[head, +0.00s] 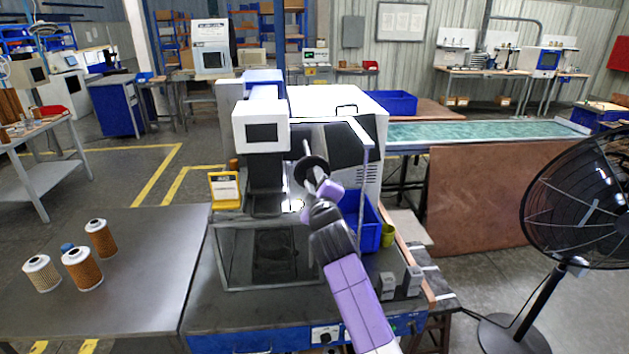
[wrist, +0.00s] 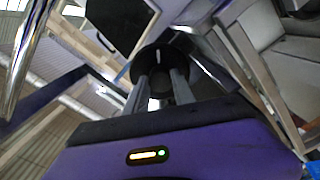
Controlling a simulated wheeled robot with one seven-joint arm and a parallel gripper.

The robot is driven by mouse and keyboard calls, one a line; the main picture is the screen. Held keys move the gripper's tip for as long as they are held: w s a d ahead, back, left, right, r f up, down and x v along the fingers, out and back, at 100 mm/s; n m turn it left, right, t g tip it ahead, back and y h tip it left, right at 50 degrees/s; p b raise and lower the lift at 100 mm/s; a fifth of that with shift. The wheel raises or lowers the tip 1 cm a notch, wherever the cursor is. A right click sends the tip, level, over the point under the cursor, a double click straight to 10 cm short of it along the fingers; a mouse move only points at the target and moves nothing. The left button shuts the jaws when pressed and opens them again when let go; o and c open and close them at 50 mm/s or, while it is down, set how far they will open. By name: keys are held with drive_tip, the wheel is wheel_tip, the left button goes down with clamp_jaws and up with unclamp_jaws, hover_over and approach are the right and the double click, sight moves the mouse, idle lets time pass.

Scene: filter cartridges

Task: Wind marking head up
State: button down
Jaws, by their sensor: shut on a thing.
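The marking head (head: 261,126) is a white box with a dark window, on a machine at the middle of the bench in the head view. A black handwheel (head: 310,166) is at the right of the head. My gripper (head: 318,184) is at this wheel, shut on it. In the wrist view the two grey fingers (wrist: 162,86) reach up to the black handwheel (wrist: 148,64), with a pale part between them. The fingertips' exact contact is partly hidden.
Several filter cartridges (head: 82,268) stand on the left table (head: 130,310). A yellow-framed sign (head: 225,189) stands left of the machine. A blue bin (head: 362,225) sits to the right of my arm. A black fan (head: 580,200) stands at the far right.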

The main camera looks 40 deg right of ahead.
drive_tip(key=shift+f, duration=0.15)
drive_tip(key=c, duration=1.1)
unclamp_jaws()
drive_tip(key=shift+o, duration=0.2)
drive_tip(key=shift+s, duration=0.1)
drive_tip(key=b+v, duration=0.1)
drive_tip(key=v, duration=0.6)
drive_tip(key=shift+s+a+b, duration=0.2)
drive_tip(key=shift+s+b, duration=0.05)
drive_tip(key=shift+b, duration=0.05)
